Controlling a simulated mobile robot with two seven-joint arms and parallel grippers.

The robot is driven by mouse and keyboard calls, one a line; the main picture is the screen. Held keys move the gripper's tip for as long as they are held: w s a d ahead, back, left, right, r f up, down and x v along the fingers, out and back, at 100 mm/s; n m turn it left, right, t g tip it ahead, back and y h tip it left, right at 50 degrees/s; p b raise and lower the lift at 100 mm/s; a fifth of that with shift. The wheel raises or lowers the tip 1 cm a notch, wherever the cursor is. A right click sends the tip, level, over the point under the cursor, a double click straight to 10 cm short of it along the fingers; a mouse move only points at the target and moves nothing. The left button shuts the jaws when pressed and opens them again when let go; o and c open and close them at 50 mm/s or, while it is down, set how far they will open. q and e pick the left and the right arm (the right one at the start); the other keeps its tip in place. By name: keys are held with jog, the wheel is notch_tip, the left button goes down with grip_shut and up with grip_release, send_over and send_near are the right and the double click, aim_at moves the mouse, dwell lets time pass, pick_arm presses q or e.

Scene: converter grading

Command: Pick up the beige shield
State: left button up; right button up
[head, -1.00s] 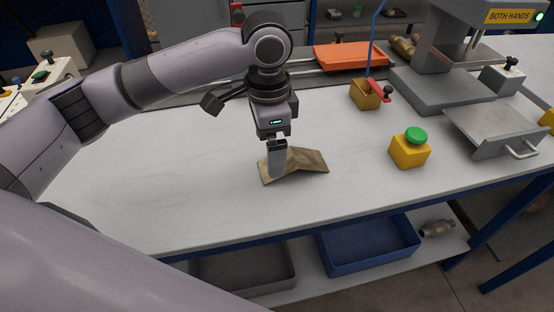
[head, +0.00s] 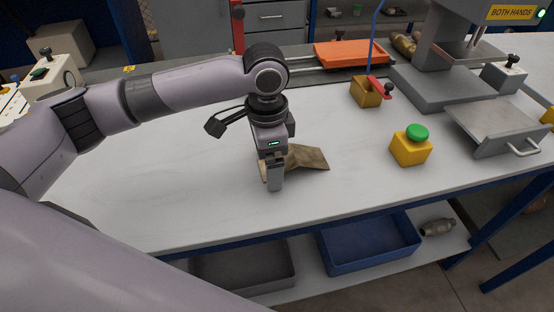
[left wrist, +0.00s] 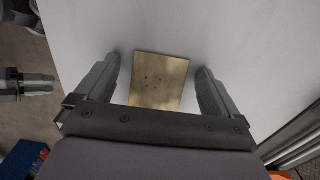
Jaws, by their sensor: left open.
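The beige shield (head: 308,157) is a bent, mottled tan plate lying on the white worktable. Its left part is hidden behind my left gripper (head: 272,186) in the head view. My left gripper points down and is open, with one finger on the near side of the shield. In the left wrist view, the shield (left wrist: 160,78) shows a few small dark holes and lies between the two fingers of the gripper (left wrist: 158,68), with a gap on each side. I cannot tell how far the fingertips are above the tabletop.
A yellow box with a green button (head: 410,148) stands to the right. A brass block with a red lever (head: 368,92), an orange tray (head: 350,54) and a grey press (head: 440,85) stand behind. A blue bin (head: 368,248) is below.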

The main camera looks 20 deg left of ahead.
pick_arm(q)
jog(key=shift+f+p, duration=0.1)
jog(key=shift+p, duration=0.2)
jog(key=c, duration=1.2)
jog(key=shift+o, duration=0.2)
